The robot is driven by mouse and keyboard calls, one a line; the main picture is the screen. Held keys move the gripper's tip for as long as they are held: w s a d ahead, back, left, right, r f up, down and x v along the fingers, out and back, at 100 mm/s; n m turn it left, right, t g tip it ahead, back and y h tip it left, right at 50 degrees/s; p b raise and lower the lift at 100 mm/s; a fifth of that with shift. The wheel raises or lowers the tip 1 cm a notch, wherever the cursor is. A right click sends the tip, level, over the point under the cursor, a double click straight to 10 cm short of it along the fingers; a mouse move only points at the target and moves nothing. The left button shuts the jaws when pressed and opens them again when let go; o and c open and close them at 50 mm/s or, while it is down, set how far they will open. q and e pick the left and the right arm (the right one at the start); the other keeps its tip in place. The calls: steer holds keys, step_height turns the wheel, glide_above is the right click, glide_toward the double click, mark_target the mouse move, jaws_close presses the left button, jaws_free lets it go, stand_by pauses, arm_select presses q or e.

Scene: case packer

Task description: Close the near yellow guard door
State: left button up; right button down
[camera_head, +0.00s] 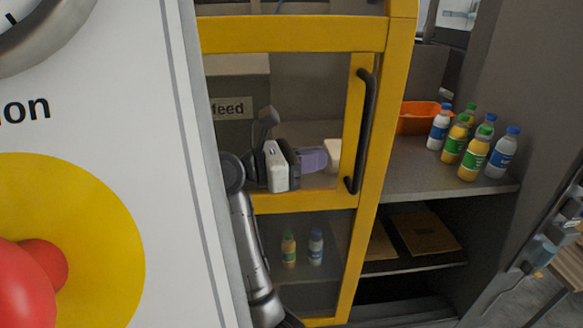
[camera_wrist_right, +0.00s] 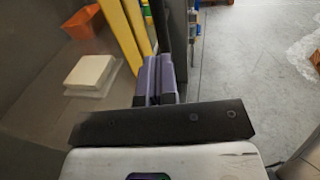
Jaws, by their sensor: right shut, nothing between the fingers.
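The yellow guard door (camera_head: 292,36) has a yellow frame, clear panels and a long black vertical handle (camera_head: 365,130) on its right side. I cannot tell how far ajar it is. My right gripper (camera_head: 322,158) is in front of the upper panel, left of the handle, its purple fingers pointing right. In the right wrist view its fingers (camera_wrist_right: 155,80) are together with nothing between them. The dark handle (camera_wrist_right: 161,22) and yellow bars (camera_wrist_right: 121,38) appear just beyond the fingertips. I cannot tell whether they touch. My left gripper is out of view.
A white panel with a red button (camera_head: 30,270) fills the left. Right of the door, a grey shelf (camera_head: 405,178) holds several bottles and an orange bin (camera_head: 416,117). In the right wrist view, open floor (camera_wrist_right: 255,60) lies on the right.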

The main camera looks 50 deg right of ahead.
steer(key=b+x, duration=0.1)
steer(key=x, duration=0.5)
steer(key=shift+d+b, duration=0.15)
steer(key=shift+b, duration=0.25)
steer(key=shift+s, duration=0.15)
steer(key=shift+s+d, duration=0.1)
